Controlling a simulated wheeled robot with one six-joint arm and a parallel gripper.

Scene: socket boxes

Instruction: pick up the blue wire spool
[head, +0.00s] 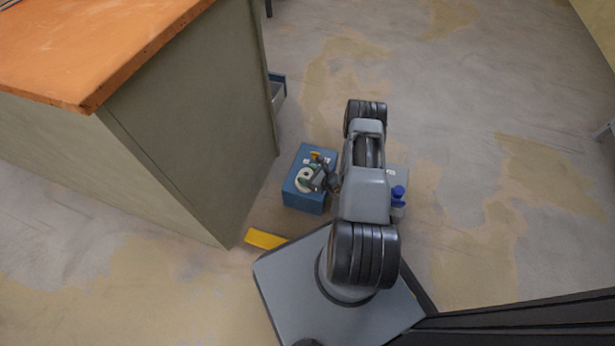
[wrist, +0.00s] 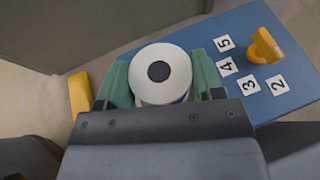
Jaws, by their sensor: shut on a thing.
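The wire spool (wrist: 160,62) shows a round white flange with a dark centre hole, with a little blue visible below its rim in the wrist view. In the head view the spool (head: 304,175) is at the left part of the blue socket box (head: 305,201). My gripper (wrist: 160,80) is shut on the spool, with one green finger on each side. In the head view my gripper (head: 318,181) is over the box. Whether the spool touches the box top is hard to tell.
A yellow piece (wrist: 266,45) stands on the blue box top (wrist: 195,38) among number labels 2 to 5. A yellow block (head: 265,239) lies on the floor. A cabinet with an orange top (head: 110,40) stands left. A blue-topped object (head: 398,194) is right of my arm.

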